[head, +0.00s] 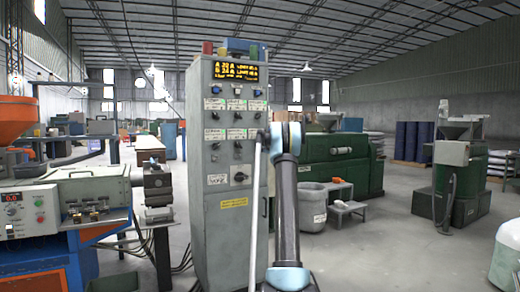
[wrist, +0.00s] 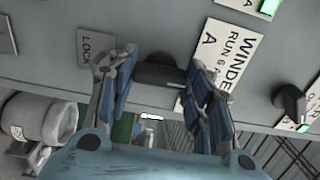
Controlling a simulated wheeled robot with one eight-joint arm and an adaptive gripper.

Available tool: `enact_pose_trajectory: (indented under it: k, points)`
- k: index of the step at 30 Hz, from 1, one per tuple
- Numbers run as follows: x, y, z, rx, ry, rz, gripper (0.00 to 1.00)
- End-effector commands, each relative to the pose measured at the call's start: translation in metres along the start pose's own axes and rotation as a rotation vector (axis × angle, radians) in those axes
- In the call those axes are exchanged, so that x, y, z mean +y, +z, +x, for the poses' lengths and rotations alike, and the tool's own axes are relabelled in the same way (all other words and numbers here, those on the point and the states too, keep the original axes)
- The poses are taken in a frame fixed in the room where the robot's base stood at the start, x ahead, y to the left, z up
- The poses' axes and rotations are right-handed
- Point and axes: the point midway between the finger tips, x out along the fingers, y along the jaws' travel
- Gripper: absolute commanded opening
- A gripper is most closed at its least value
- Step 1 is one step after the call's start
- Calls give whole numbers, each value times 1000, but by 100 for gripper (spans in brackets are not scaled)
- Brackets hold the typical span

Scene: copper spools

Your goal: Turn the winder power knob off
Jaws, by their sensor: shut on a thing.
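In the wrist view my gripper (wrist: 163,74) has its two blue-grey fingers on either side of a dark knob (wrist: 160,72) on the grey panel, and it is shut on it. A white label (wrist: 222,55) beside the knob reads "WINDE", "RUN" and "A"; the fingers cover part of it. In the head view the tall grey control cabinet (head: 222,215) stands in the middle, with rows of knobs and a lit yellow display. My arm reaches up at the cabinet's right edge; the fingers and the held knob cannot be made out there.
In the wrist view a second dark knob (wrist: 290,102) sits right of the label, and a grey "LOCK" plate (wrist: 92,50) sits left of the gripper. A green machine (head: 335,165) and grey bin (head: 312,208) stand right of the cabinet. Open floor lies at right.

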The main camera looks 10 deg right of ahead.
Motion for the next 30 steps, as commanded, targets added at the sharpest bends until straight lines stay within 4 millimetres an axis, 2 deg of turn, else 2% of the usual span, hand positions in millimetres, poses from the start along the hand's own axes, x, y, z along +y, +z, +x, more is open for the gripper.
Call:
enact_pose_trajectory:
  k: [4,5,6,7,20,23,30]
  points:
    - [2,3,1,-6,2,-3,23]
    - [2,3,1,-6,2,-2,53]
    - [2,3,1,-6,2,-2,62]
    - [2,3,1,-5,1,-2,67]
    - [0,0,-3,-1,0,0,67]
    - [0,0,-10,-1,0,0,67]
    - [1,0,-45,0,1,0,67]
